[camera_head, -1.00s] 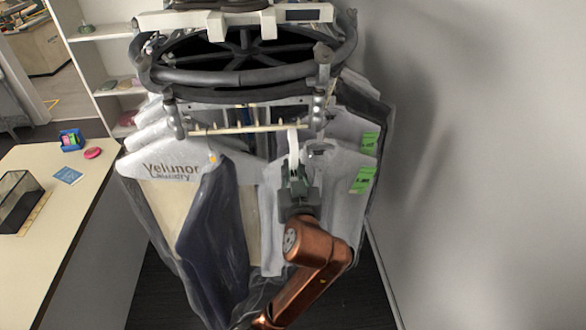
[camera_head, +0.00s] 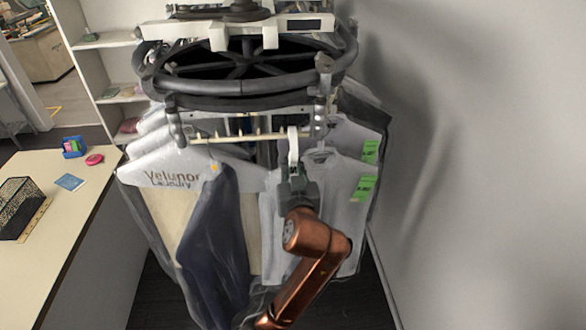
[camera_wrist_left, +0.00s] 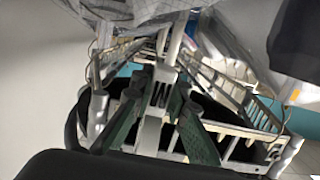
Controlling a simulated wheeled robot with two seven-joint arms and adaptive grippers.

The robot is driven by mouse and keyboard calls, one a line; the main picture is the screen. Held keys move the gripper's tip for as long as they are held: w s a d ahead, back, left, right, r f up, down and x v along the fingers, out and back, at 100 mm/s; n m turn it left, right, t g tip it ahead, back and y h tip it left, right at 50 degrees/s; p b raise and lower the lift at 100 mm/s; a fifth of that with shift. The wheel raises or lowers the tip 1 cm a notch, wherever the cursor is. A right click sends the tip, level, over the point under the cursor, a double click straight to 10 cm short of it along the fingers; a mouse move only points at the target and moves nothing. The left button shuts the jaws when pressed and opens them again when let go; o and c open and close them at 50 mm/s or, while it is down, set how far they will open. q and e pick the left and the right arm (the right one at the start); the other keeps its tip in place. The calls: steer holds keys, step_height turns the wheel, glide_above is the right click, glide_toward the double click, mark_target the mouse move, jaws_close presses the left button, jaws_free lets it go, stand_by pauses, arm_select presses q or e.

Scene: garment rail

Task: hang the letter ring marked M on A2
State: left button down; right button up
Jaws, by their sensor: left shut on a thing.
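My left gripper (camera_head: 292,172) is at the front of the garment rail, its arm rising from the bottom of the head view. It is shut on a white letter ring (camera_head: 293,146), which stands up from the fingers. In the left wrist view the ring (camera_wrist_left: 160,94) shows a dark letter that reads as an upside-down M, between the green fingers (camera_wrist_left: 162,105). The ring's top is at the pale crossbar (camera_head: 240,137) with small pegs; I cannot tell whether it is around the bar or in front of it. No A2 label is readable. My right gripper is not in view.
Bagged garments (camera_head: 175,172) hang left of and behind the gripper, with green-tagged ones (camera_head: 362,187) on the right. A dark round frame (camera_head: 245,75) sits above the bar. A table (camera_head: 60,225) with a black mesh box (camera_head: 20,205) is at left; a bare wall is at right.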

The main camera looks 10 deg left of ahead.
arm_select(q)
steer(key=shift+w+a, duration=0.1)
steer(key=shift+w, duration=0.2)
steer(key=shift+r+x, duration=0.15)
steer(key=shift+x, duration=1)
steer(key=shift+r+x, duration=0.15)
steer(key=shift+x, duration=1)
steer(key=shift+f+b, duration=0.8)
steer(key=shift+f, duration=0.3)
steer(key=c, duration=1.8)
jaws_free()
steer(key=shift+r, duration=0.1)
